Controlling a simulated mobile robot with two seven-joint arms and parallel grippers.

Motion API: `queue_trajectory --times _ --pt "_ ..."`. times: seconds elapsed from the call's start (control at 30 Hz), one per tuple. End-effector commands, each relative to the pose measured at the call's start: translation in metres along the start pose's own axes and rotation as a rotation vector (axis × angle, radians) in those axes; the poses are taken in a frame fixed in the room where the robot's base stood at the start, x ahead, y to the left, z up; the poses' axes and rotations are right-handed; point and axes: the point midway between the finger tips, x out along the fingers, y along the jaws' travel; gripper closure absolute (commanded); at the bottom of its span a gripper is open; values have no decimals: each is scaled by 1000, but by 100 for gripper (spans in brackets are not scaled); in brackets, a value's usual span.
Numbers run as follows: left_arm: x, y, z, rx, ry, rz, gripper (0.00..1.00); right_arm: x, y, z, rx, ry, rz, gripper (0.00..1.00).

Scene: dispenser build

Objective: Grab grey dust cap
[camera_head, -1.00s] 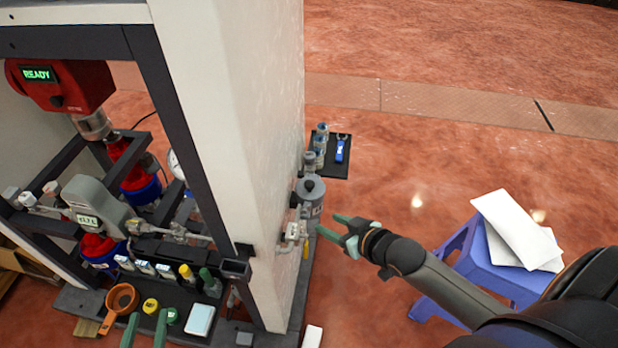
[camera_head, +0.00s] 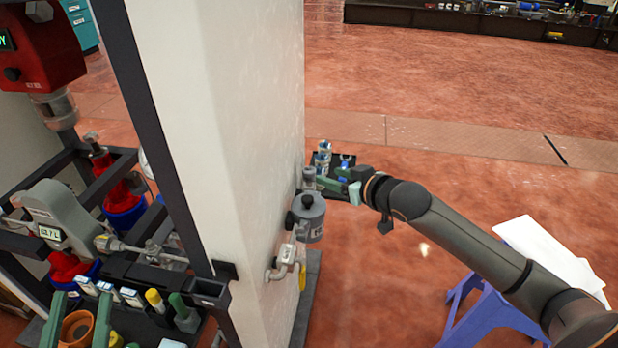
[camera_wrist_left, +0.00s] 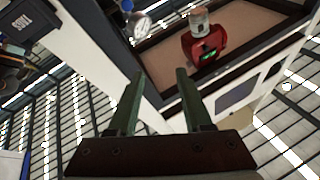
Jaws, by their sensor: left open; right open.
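I cannot single out the grey dust cap with certainty. A small grey cylindrical piece (camera_head: 309,176) stands beside the white column, just above a larger grey canister (camera_head: 309,218) with a black knob. My right gripper (camera_head: 339,188) is open and empty, just right of that piece; whether it touches is unclear. My left gripper (camera_head: 82,297) is open at the lower left, with an orange ring-shaped thing (camera_head: 77,328) seen between its fingers. In the left wrist view my left gripper (camera_wrist_left: 160,74) is open with nothing between its fingers.
The white column (camera_head: 215,130) separates the left-hand rig from the canister side. A small dark shelf (camera_head: 347,160) holding bottles lies behind my right gripper. A blue stool (camera_head: 490,300) with white sheets stands at right. The red floor (camera_head: 440,90) beyond is open.

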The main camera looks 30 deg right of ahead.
Motion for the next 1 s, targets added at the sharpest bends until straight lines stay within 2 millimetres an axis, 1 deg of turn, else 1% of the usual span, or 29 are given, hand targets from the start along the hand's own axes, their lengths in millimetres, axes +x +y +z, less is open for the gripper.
queue_trajectory --times 0.03,0.2,0.3,0.5,0.67,0.8,0.9,1.0 --pt "0 0 -9 14 46 2 50 9 0 1 2 2 -1 48" --pt "-1 -1 -42 51 176 9 50 28 -1 1 1 2 -1 48" --pt "-2 -1 -53 64 220 11 50 34 -1 0 1 1 -2 48" --pt "-4 0 -64 78 270 14 50 40 -1 1 1 1 -2 48" --pt "-11 2 -92 111 389 23 50 52 -2 2 0 1 -1 48" --pt "-18 6 -95 114 435 31 50 73 -2 4 1 2 -1 48" --pt "-18 7 -91 106 430 32 50 83 -3 4 0 1 -1 48" --pt "-18 7 -90 102 428 33 50 88 -3 3 -1 1 -1 48"
